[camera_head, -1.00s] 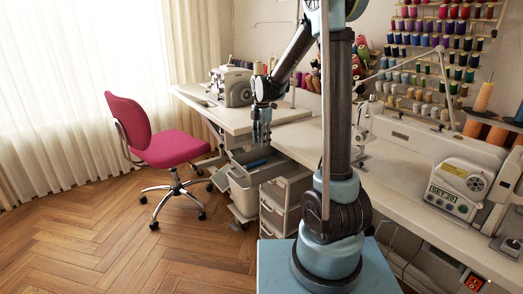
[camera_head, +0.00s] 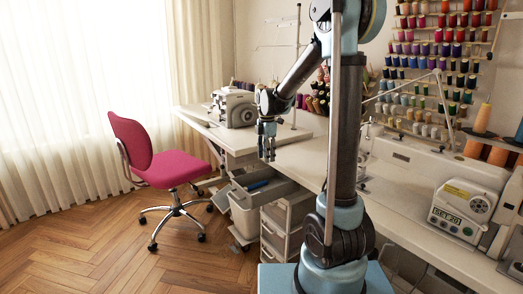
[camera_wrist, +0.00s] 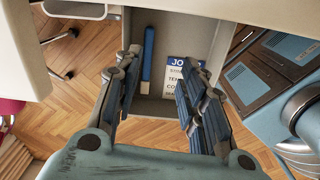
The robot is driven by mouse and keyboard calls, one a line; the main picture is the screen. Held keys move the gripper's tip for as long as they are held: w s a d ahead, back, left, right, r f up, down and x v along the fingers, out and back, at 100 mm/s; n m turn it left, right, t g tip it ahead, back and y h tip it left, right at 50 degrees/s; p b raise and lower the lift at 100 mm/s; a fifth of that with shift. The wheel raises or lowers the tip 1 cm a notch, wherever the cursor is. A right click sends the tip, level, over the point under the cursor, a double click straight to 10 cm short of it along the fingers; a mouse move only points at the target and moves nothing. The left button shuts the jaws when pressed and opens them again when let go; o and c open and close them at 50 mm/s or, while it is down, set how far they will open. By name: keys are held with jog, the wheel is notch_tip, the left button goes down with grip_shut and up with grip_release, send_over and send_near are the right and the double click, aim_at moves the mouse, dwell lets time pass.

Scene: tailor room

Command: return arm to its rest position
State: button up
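My gripper (camera_head: 267,150) hangs pointing down, above an open grey drawer under the sewing table, in the head view. In the wrist view my gripper (camera_wrist: 160,68) has its two fingers well apart, with nothing held between them. Below it the open drawer (camera_wrist: 150,104) holds a blue bar-shaped item (camera_wrist: 148,53) and a blue and white printed card (camera_wrist: 184,72). The card is partly hidden by the right finger.
The sewing table (camera_head: 394,205) carries a white sewing machine (camera_head: 233,108) at the far end and a machine with a display (camera_head: 463,209) at the right. A pink chair (camera_head: 165,165) stands at left. Thread spools (camera_head: 440,50) hang on the wall.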

jog(key=s+d+r+m, duration=0.3)
jog(key=s+d+m, duration=0.35)
jog(key=s, duration=0.25)
jog(key=s+d+f+m, duration=0.2)
jog(key=s+m, duration=0.3)
jog(key=s, duration=0.3)
jog(key=s+d+f+m+t, duration=0.1)
jog(key=s+d+f+m, duration=0.2)
jog(key=s+m, duration=0.3)
jog(key=s+d+f+m+t, duration=0.1)
jog(key=s+d+f+m, duration=0.2)
jog(key=s, duration=0.6)
jog(key=shift+s+d+f+m, duration=0.3)
jog(key=shift+d+m, duration=0.7)
jog(key=shift+m, duration=0.45)
jog(key=shift+w+f, duration=0.15)
jog(key=shift+w, duration=0.25)
jog(key=shift+c, duration=0.6)
